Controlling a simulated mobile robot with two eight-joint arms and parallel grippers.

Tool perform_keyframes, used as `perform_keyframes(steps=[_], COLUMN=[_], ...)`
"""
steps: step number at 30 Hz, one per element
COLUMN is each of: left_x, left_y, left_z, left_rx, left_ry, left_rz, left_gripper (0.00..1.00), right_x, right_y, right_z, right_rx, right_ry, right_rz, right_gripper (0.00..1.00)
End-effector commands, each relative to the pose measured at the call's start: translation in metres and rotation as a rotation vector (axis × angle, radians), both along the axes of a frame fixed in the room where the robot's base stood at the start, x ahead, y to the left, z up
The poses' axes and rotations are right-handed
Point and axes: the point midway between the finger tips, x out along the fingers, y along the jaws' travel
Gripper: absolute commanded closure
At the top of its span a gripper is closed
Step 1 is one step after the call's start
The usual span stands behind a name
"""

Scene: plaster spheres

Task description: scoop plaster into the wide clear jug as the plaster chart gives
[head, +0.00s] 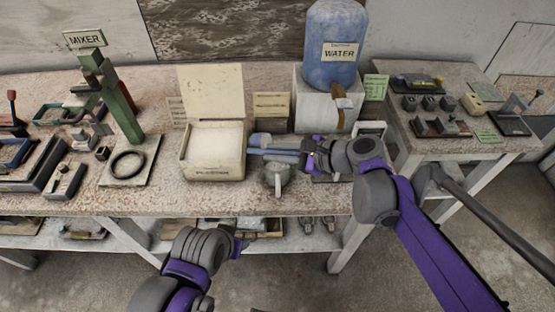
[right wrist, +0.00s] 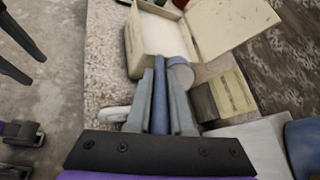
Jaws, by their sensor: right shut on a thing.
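My right gripper (head: 262,150) is shut on a blue handle (right wrist: 160,95), which I take to be the scoop's, just right of the plaster box. A rounded blue-grey piece (right wrist: 181,75) shows beside the right finger in the right wrist view; I cannot tell if it joins the handle. The cream plaster box (head: 212,177) has its lid (head: 210,92) up and white plaster (head: 216,143) inside. A greyish clear jug (head: 276,184) stands below my right gripper, partly hidden by it. A card (head: 271,106) behind may be the chart; its text is unreadable. My left gripper (head: 242,243) is low before the bench, its jaws unclear.
A blue water container (head: 334,50) stands on a white block (head: 322,105) behind my right arm. The green mixer stand (head: 118,100) and a dark ring (head: 128,165) are left of the box. A side table (head: 450,85) on the right holds small blocks and tools.

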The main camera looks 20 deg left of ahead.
Motion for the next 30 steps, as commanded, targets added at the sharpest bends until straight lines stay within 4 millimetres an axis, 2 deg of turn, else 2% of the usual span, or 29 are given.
perform_keyframes(steps=[6, 17, 30], left_x=[-0.002, -0.002, -0.004], left_y=[0.0, 0.0, 0.0], left_z=[-0.012, -0.016, -0.038], left_rx=[0.0, 0.0, 0.0], left_ry=[0.004, 0.005, 0.012], left_rz=[0.0, 0.0, 0.0], left_gripper=[0.5, 0.5, 0.5], right_x=[-0.001, -0.002, -0.003], right_y=[-0.004, -0.005, -0.011], right_z=[-0.004, -0.004, -0.01], right_rx=[0.067, 0.098, 0.222], right_ry=[-0.012, -0.02, -0.048], right_rz=[-0.001, -0.001, -0.001], right_gripper=[1.0, 1.0, 1.0])
